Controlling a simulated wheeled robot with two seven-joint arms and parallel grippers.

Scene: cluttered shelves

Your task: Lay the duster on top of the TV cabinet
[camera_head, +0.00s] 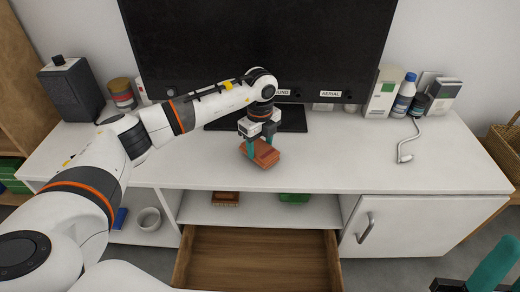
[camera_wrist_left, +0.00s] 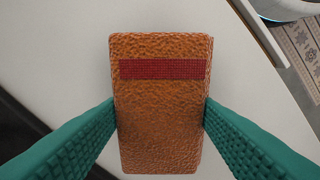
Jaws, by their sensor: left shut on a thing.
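The duster (camera_head: 265,154) is an orange-brown rough block. My left gripper (camera_head: 258,148) is shut on it, over the front middle of the white TV cabinet (camera_head: 410,170). In the left wrist view, the duster (camera_wrist_left: 160,115) shows a dark red band, with a teal finger pressed against each long side. White surface lies behind it; I cannot tell whether the duster touches the cabinet top. My right gripper (camera_head: 480,278) shows only in part at the bottom right corner, with one teal finger clear.
A black TV (camera_head: 260,45) stands at the back on a dark base. A speaker (camera_head: 72,88) and tin (camera_head: 122,94) stand left; bottles (camera_head: 404,95), boxes and a white cable (camera_head: 406,148) lie right. The front top is mostly clear. A wooden drawer (camera_head: 255,255) is open below.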

